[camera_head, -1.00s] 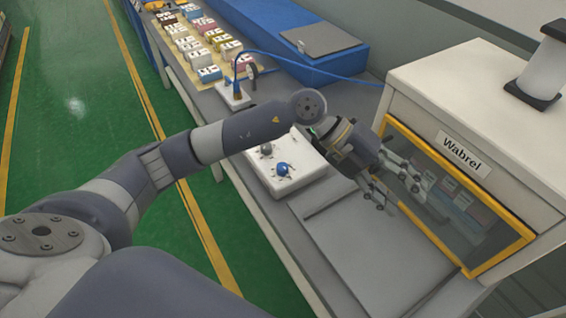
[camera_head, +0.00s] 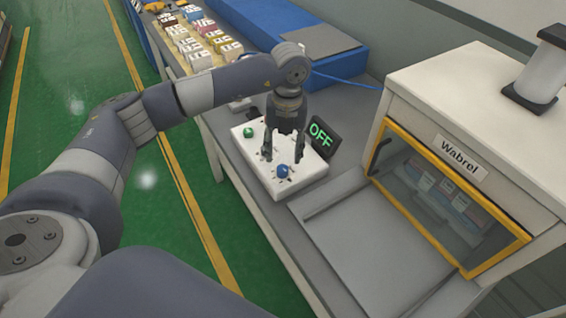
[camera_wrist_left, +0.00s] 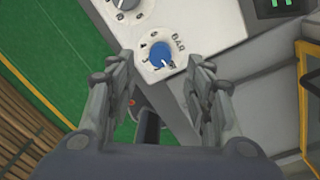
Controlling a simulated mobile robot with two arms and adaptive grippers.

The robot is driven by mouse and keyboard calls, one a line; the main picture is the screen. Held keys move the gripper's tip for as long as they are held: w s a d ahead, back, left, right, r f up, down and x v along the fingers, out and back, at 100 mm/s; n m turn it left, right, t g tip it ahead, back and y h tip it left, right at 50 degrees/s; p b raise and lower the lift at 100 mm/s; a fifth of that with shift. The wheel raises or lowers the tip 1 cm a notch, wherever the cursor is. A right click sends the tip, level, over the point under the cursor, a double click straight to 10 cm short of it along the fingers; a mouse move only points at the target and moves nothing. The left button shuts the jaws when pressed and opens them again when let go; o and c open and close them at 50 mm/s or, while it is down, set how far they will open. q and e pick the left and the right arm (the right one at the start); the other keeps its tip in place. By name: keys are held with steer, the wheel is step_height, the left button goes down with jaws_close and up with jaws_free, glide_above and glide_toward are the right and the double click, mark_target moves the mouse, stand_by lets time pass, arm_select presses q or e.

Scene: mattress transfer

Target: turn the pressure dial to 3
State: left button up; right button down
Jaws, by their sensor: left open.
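The pressure dial is a round blue knob (camera_head: 282,171) on the near end of a white control box (camera_head: 312,173). In the left wrist view the blue knob (camera_wrist_left: 161,52) has small marks and what looks like "BAR" around it; I cannot read its setting. My left gripper (camera_head: 283,153) points down over the box, open and empty. In the left wrist view its fingertips (camera_wrist_left: 159,73) stand apart to either side of the knob, and I see no contact.
A display (camera_head: 321,134) reading "OFF" stands behind the box. A green button (camera_head: 249,132) sits at the box's far left. A grey dial (camera_wrist_left: 124,4) is beside the blue one. The Wabrel machine (camera_head: 455,165) stands to the right, with a flat grey plate before it.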

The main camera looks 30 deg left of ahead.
mark_target(283, 169)
arm_select(q)
step_height(283, 169, down, 7)
steer(key=shift+s+a+r+p, duration=0.1)
steer(key=shift+r+p, duration=0.05)
steer(key=shift+p, duration=0.55)
steer(key=c, duration=1)
